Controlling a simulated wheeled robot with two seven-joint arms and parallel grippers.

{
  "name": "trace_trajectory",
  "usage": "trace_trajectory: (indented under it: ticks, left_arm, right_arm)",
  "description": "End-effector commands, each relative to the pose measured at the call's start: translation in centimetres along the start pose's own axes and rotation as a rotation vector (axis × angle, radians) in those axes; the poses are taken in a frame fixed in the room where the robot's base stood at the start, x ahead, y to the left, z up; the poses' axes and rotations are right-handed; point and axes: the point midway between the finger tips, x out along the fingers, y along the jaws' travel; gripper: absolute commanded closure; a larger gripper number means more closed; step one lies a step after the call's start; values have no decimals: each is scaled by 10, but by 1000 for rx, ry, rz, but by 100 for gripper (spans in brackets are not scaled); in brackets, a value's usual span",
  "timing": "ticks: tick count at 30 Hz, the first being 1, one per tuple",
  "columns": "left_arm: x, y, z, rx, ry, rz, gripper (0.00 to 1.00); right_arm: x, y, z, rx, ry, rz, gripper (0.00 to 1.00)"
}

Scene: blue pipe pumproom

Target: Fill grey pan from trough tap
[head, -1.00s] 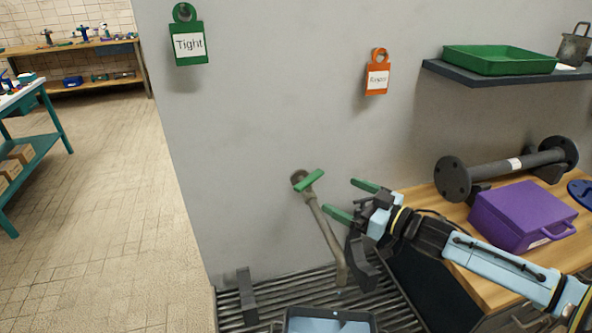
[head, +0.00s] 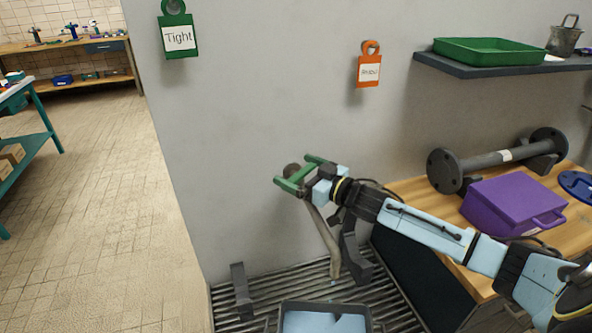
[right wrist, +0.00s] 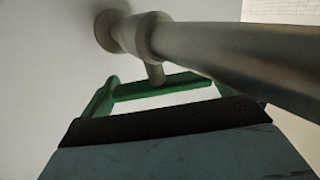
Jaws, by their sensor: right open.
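The trough tap (head: 325,238) is a dull metal pipe from the grey wall with its spout slanting down. Its green bar handle (right wrist: 165,87) lies crosswise between the fingers of my right gripper (head: 293,170) in the right wrist view. That gripper is open, one green finger at each end of the bar; I cannot tell whether they touch it. The grey pan (head: 287,306) shows at the bottom edge of the head view, below and in front of the spout, partly cut off. Its inside looks light blue; I cannot tell whether that is water. My left gripper is not in view.
A slatted trough grate (head: 290,285) lies under the tap, with dark brackets (head: 242,290) standing on it. At right, a wooden bench (head: 408,192) holds a purple box (head: 510,200) and a flanged pipe (head: 490,160). A shelf (head: 470,68) with a green tray (head: 487,51) is above.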

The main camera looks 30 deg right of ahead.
Motion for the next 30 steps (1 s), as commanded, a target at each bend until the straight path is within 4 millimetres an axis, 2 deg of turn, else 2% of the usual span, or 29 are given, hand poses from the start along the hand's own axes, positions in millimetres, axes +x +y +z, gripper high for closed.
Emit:
trace_trajectory:
  ticks: [4, 14, 21, 30]
  left_arm:
    - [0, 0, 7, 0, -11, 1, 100]
    - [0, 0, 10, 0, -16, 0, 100]
    - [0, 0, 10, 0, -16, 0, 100]
    - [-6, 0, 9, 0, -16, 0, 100]
  right_arm:
    - [9, 0, 0, 0, 1, 0, 0]
    - [11, 0, 0, -1, 0, -1, 0]
    - [11, 0, 0, -1, 0, -1, 30]
    - [13, -2, -2, -6, 1, -85, 32]
